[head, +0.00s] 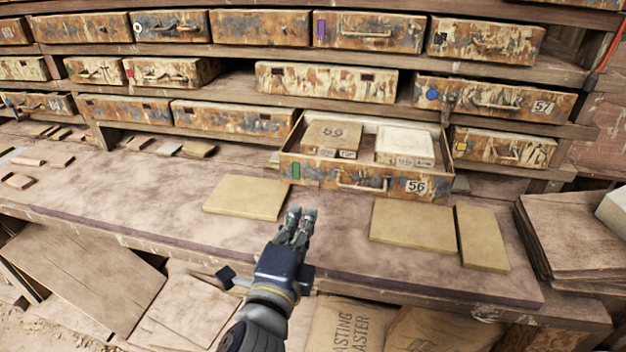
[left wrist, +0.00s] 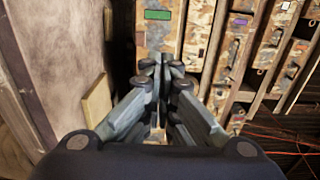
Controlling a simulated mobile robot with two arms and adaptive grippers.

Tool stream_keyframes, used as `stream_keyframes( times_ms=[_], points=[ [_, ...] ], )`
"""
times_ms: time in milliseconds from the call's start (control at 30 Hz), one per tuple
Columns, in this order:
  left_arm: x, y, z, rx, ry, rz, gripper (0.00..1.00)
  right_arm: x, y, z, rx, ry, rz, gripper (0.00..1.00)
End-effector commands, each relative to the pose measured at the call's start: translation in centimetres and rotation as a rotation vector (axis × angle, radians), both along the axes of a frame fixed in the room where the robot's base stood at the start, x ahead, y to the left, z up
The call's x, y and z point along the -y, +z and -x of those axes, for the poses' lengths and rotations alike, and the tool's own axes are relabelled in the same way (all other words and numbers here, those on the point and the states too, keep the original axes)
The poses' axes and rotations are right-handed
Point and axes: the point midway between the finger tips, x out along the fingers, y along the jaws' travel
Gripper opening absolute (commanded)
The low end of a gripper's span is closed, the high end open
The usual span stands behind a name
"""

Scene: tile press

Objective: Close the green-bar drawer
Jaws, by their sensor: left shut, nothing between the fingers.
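The green-bar drawer (head: 325,175) is pulled out from the shelf over the bench. Its front has a small green bar (head: 295,170), a pale handle and a label 56. Inside it lie a brown block (head: 332,134) and a whitish block (head: 404,142). In the left wrist view the green bar (left wrist: 157,15) shows at the top, beyond my fingers. My left gripper (head: 301,212) is shut and empty, over the bench in front of the drawer and apart from it. My right gripper is in neither view.
Tan slabs lie on the bench: one left of my gripper (head: 246,197), a wide one (head: 413,225) and a narrow one (head: 482,238) at right. Other drawers fill the rack, including drawer 57 (head: 500,100). Stacked boards (head: 572,240) stand at right.

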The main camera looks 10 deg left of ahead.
Motion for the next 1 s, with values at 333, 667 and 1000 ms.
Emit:
stream_keyframes(
  times_ms=[333,667,1000],
  points=[
    [0.0,0.3,-7.6,0.0,0.002,0.003,0.0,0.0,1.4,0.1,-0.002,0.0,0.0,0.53],
    [0.0,0.1,-11.7,-0.002,0.001,0.004,0.0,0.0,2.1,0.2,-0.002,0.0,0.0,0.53],
    [0.0,0.0,-12.1,-0.003,0.001,0.005,0.0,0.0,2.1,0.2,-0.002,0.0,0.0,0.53]
  ],
)
